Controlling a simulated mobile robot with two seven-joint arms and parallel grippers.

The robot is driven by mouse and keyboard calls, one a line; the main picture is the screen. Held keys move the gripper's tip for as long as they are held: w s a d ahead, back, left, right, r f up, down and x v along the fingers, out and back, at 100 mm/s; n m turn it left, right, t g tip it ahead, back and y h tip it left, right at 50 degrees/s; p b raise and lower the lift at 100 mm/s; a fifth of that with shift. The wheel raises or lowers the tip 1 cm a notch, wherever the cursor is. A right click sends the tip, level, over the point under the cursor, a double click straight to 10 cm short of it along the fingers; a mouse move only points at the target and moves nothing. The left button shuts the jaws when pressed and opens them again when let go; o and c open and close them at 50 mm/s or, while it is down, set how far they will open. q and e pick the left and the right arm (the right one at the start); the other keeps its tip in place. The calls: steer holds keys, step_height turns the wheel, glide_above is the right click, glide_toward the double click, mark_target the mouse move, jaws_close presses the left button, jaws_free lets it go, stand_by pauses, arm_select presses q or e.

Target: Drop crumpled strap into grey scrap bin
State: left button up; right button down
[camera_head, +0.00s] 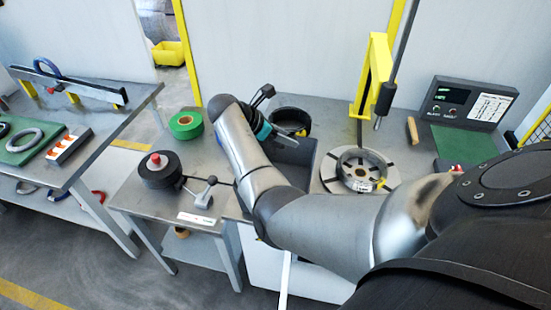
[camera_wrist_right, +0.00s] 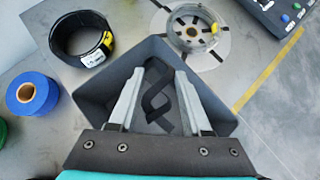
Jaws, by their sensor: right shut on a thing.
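The grey scrap bin (camera_wrist_right: 98,88) lies below my right gripper (camera_wrist_right: 167,72) in the right wrist view; its open top faces up. The crumpled strap (camera_wrist_right: 157,97) is a black looped band between the two fingers, over the bin's opening. The gripper is shut on it. In the head view the bin (camera_head: 302,160) stands behind my right forearm, and my right gripper (camera_head: 286,139) is above it, partly hidden by the wrist; the strap cannot be made out there. My left gripper is out of view.
A black coil (camera_wrist_right: 82,38) with a label and a blue tape roll (camera_wrist_right: 32,94) lie left of the bin. The round wrapping fixture (camera_wrist_right: 195,28) is just behind it. A green roll (camera_head: 186,125) and a black strap reel (camera_head: 160,170) are on the table at left.

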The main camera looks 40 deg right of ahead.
steer(key=shift+c, duration=1.4)
jaws_free()
steer(key=p+v, duration=0.1)
steer(key=v, duration=1.4)
